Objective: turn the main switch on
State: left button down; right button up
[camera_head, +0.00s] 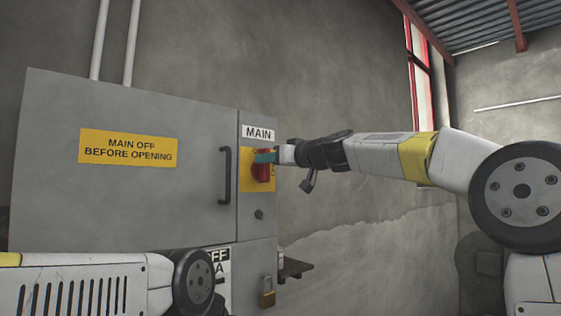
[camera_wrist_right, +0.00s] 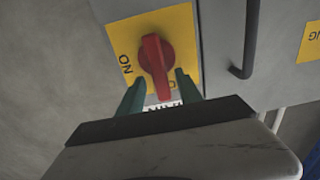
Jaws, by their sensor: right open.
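The main switch is a red rotary handle (camera_head: 262,173) on a yellow plate (camera_head: 246,183), under a "MAIN" label (camera_head: 258,132) on the grey cabinet. My right gripper (camera_head: 267,157) reaches in from the right at the handle's upper part. In the wrist view my right gripper (camera_wrist_right: 158,91) is open, a finger on each side of the handle; I cannot tell if they touch it. My left gripper is not in view; only my left arm shows.
The cabinet door (camera_head: 60,185) is shut, with a yellow warning sign (camera_head: 128,148) and a dark vertical handle (camera_head: 225,176). A padlock (camera_head: 267,291) hangs lower down. A small dark shelf (camera_head: 296,268) juts out beside it. The wall right of the cabinet is bare.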

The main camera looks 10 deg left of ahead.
jog(key=shift+w+a, duration=0.15)
jog(key=shift+a, duration=0.15)
jog(key=shift+c, duration=0.4)
grip_shut()
jog(key=shift+d+m, duration=0.1)
jog(key=shift+m, duration=0.3)
jog(key=shift+w+d+f+m, duration=0.25)
jog(key=shift+w+f+m, duration=0.15)
jog(key=shift+m, duration=2.45)
jog(key=shift+w+d+f+m, duration=0.35)
jog(key=shift+f+m, duration=0.2)
jog(key=shift+m, duration=2.35)
jog(key=shift+w+d+f+m, duration=0.2)
jog(key=shift+w+f+m, duration=0.2)
jog(key=shift+m, duration=2.45)
jog(key=shift+f, duration=0.1)
